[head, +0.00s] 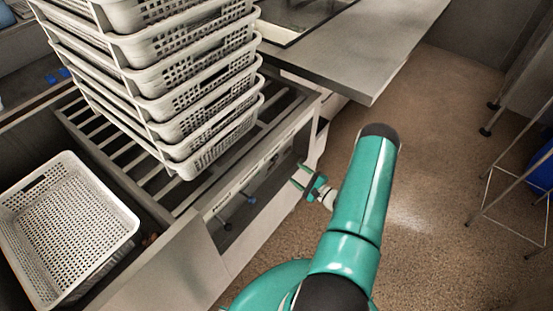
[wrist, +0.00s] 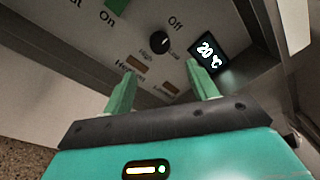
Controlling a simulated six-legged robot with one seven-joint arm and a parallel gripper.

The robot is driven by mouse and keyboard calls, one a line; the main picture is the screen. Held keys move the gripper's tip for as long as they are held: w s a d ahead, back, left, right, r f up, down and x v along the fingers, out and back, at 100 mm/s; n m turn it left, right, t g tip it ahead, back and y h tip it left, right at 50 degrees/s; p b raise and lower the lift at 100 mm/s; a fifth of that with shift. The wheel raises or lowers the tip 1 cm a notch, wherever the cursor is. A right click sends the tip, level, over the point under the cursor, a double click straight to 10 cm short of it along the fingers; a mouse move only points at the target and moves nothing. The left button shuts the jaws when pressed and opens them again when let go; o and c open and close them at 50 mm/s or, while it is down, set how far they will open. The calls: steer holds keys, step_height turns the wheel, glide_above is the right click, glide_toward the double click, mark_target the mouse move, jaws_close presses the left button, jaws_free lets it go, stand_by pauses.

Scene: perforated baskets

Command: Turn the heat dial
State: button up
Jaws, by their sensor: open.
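The heat dial (wrist: 160,42) is a small round black knob with a pale pointer mark, set on a grey panel in the upper middle of the wrist view. "High" and "Low" are printed near it. My gripper (wrist: 162,74) is open, its two green fingers apart with nothing between them. In the wrist view the fingertips lie just below the dial, apart from it. In the head view my gripper (head: 313,186) is beside the machine's front panel (head: 255,178), where I cannot make out the dial.
A display (wrist: 208,53) reading 20 °C is right of the dial. A green patch (wrist: 117,5) and "On" and "Off" labels are above. Stacked white baskets (head: 165,80) stand on the slatted rack; another basket (head: 122,225) is at left.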

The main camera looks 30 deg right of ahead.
mark_target(276, 158)
steer(key=x, duration=1.1)
steer(key=shift+w+a, duration=0.1)
steer(key=c, duration=1)
steer(key=shift+m, duration=0.3)
steer(key=m, duration=0.3)
steer(key=shift+r, duration=0.1)
steer(key=m+g, duration=0.1)
steer(key=m, duration=0.3)
steer(key=shift+m, duration=0.3)
steer(key=m, duration=0.4)
steer(key=shift+y, duration=0.3)
steer(key=m, duration=0.4)
steer(key=shift+g+y, duration=0.4)
steer(key=shift+m, duration=0.3)
